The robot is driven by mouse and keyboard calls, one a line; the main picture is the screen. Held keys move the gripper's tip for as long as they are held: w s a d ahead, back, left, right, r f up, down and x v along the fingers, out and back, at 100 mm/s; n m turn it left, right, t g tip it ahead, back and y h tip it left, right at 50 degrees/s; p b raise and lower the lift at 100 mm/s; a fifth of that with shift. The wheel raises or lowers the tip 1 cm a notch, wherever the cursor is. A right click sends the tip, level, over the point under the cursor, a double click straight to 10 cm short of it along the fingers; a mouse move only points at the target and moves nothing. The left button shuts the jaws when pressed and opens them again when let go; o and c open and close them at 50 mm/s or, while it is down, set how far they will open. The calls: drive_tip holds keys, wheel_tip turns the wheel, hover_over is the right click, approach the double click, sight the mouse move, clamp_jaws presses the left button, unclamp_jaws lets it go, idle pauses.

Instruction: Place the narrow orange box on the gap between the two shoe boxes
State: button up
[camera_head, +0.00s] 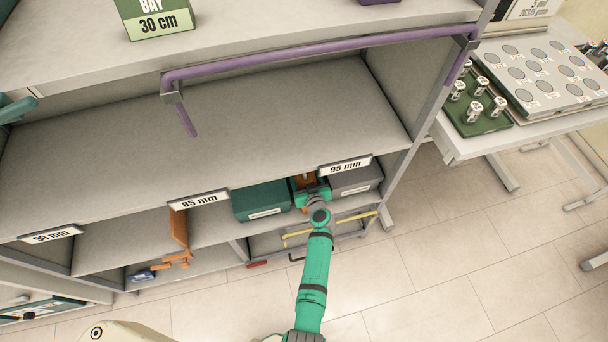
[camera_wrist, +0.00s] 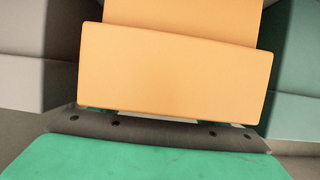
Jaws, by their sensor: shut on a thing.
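The narrow orange box (camera_head: 305,179) is partly hidden behind my gripper in the head view. It fills the middle of the wrist view (camera_wrist: 175,75). My gripper (camera_head: 311,190) is shut on it; the fingertips are mostly hidden. The dark green shoe box (camera_head: 261,201) is left of my gripper on the lower shelf, and the grey shoe box (camera_head: 356,181) is on its right. In the wrist view the grey box (camera_wrist: 35,75) is on the left and the green box (camera_wrist: 290,70) on the right. The orange box is between them; I cannot tell whether it rests on anything.
The upper shelf board (camera_head: 230,130) and the "95 mm" label (camera_head: 345,165) are close above my gripper. An orange upright piece (camera_head: 179,228) stands further left. A yellow bar (camera_head: 330,229) runs below the boxes. A table with trays (camera_head: 545,75) is at right.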

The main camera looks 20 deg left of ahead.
drive_tip(key=o, duration=1.3)
